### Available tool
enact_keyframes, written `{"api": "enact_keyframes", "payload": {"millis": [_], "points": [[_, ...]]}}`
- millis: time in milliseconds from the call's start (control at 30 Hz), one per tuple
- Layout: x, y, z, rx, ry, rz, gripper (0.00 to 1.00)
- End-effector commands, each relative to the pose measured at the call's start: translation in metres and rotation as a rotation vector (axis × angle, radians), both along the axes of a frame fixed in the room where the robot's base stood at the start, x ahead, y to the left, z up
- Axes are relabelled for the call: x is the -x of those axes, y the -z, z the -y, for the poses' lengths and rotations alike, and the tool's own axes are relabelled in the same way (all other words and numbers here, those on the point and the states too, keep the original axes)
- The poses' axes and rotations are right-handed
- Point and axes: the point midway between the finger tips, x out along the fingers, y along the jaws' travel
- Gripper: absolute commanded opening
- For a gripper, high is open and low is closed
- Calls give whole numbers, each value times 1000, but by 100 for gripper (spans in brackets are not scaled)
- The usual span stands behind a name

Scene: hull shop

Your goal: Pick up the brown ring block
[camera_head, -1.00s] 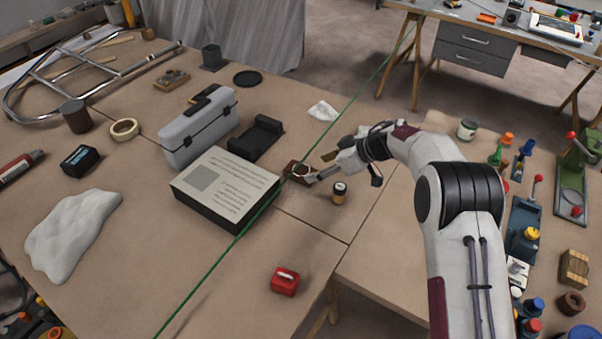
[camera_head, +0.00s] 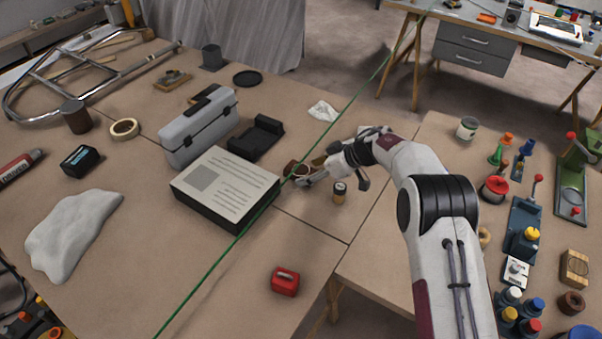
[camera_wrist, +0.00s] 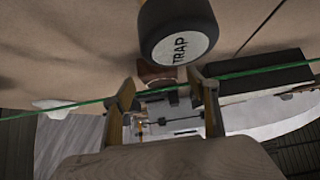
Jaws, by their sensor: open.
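A small brown block (camera_head: 291,167) lies on the brown table, just right of the printed box. My gripper (camera_head: 303,179) partly covers it in the head view, so its shape and any hole are unclear. In the wrist view a brown piece (camera_wrist: 158,74) shows beyond and between my open fingers (camera_wrist: 163,96), partly behind a jar. I cannot tell whether a finger touches it. My gripper is open, with nothing seen held. A separate brown ring-shaped piece (camera_head: 571,303) stands on the right table.
The printed box (camera_head: 225,187) and black tray (camera_head: 256,138) are near. A green line (camera_head: 262,210) crosses the table. Free room lies in front.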

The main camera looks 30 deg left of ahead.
Motion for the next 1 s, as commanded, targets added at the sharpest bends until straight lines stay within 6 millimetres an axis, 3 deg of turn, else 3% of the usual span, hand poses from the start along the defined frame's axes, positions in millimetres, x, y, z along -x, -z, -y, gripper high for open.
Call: {"api": "enact_keyframes", "payload": {"millis": [200, 767, 933, 1000], "points": [[0, 9, -9, 0, 0, 1, 58], [0, 10, -10, 0, 0, 1, 58], [0, 10, -10, 0, 0, 1, 15], [0, 10, -10, 0, 0, 1, 15]]}}
